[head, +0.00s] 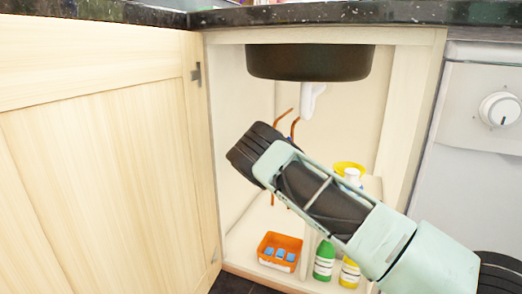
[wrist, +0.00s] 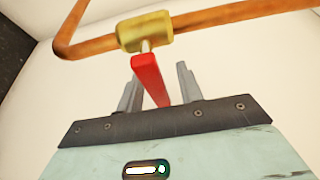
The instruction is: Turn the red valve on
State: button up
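The red valve handle (wrist: 148,75) is a flat lever in the wrist view, joined by a short stem to a brass valve body (wrist: 145,31) on a copper pipe (wrist: 85,47). The lever points down the picture, slanting slightly right. My gripper (wrist: 159,80) is open, with one finger on each side of the lever. The left finger is close to the lever or touching it; I cannot tell which. A gap shows between the lever and the right finger. In the head view my arm hides the valve and gripper fingers; only parts of the copper pipes (head: 281,119) show.
My arm reaches into an open sink cabinet under a dark basin (head: 310,62) and white drain (head: 311,100). The cabinet door (head: 100,150) stands open at left. An orange tray (head: 265,245), green bottle (head: 324,262) and yellow bottle (head: 349,274) stand on the cabinet floor.

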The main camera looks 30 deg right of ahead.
grip_shut()
jog(key=shift+r+m, duration=0.1)
jog(key=shift+m, duration=0.2)
jog(key=shift+s+d+r+m+t+h, duration=0.1)
jog(key=shift+r+m+t+h, duration=0.2)
jog(key=shift+m, duration=0.65)
jog(key=shift+s+r+m+t+h, duration=0.15)
jog(key=shift+r+m+h, duration=0.2)
jog(key=shift+m, duration=0.55)
jog(key=shift+d+r+m+t+h, duration=0.1)
jog(key=shift+r+m+t+h, duration=0.2)
jog(key=shift+m, duration=0.65)
grip_release()
jog(key=shift+r, duration=0.1)
jog(key=shift+a, duration=0.1)
